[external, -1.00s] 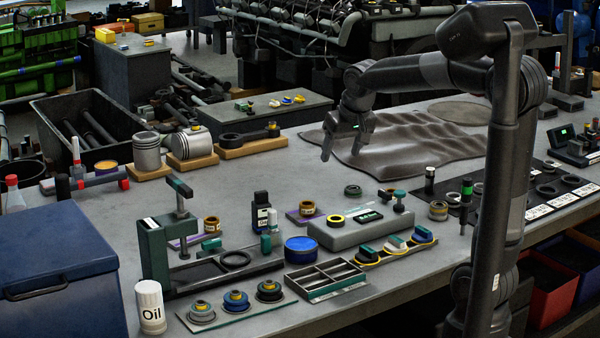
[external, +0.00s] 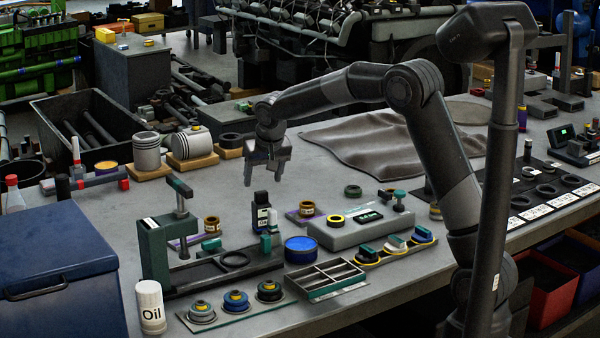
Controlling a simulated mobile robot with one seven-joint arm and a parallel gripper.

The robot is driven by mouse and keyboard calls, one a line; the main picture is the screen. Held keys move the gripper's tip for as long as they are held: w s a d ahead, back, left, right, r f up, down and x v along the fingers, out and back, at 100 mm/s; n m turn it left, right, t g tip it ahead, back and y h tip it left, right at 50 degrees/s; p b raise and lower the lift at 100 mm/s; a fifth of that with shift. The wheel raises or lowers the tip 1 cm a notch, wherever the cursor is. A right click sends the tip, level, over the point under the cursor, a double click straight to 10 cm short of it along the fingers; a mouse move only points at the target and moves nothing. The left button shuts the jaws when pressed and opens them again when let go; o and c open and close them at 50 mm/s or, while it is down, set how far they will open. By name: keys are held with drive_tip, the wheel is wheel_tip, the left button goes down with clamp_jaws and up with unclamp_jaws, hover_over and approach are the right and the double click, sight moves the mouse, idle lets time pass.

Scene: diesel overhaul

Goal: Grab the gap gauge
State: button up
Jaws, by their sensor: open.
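I cannot tell for sure which item is the gap gauge. One candidate is the grey block (external: 345,236) with a small dark display and a yellow-rimmed ring on top, at the middle front of the bench. Another is the dark green upright clamp-like frame (external: 155,254) on a long base, further left. My gripper (external: 262,181) is open and empty, pointing down over the bench. It appears behind the small black bottle (external: 261,214), to the upper left of the grey block and the upper right of the clamp frame.
A blue lidded chest (external: 60,262) and a white oil can (external: 150,306) stand at the left front. A slotted tray (external: 325,279) and a blue round tin (external: 300,248) sit near the front edge. Pistons (external: 146,152) stand behind. A dark cloth (external: 385,145) lies at the back right.

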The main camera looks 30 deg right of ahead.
sight(260, 200)
drive_tip(key=x, duration=0.3)
drive_tip(key=shift+f, duration=0.35)
drive_tip(key=x, duration=0.5)
drive_tip(key=shift+s+f, duration=0.25)
drive_tip(key=shift+f, duration=0.05)
drive_tip(key=c, duration=1.2)
drive_tip(key=shift+r, duration=0.1)
drive_tip(key=shift+c, duration=0.6)
